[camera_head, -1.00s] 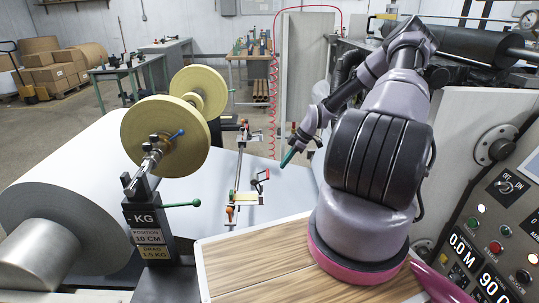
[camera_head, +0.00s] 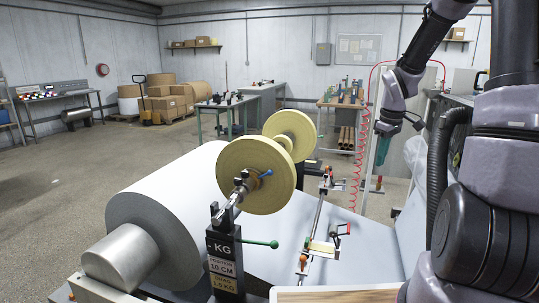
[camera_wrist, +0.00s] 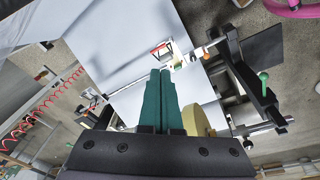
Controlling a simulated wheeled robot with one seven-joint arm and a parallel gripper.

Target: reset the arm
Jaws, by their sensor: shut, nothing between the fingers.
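My arm comes in from the right edge in the head view, with its upper part raised. My gripper (camera_head: 379,160) hangs from it with its green fingers pointing down, right of the rolls and above the floor. In the wrist view the two green fingers of my gripper (camera_wrist: 161,72) lie side by side, shut, with nothing between them. Its fingertips appear apart from the machine behind them.
A white paper roll (camera_head: 160,205) and two yellow tape rolls (camera_head: 258,178) stand at left centre. A rail with clamps (camera_head: 315,225) lies over the paper. A red coiled hose (camera_head: 364,150) hangs behind. A wooden board (camera_head: 335,295) is at the front. Open floor (camera_head: 60,210) lies left.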

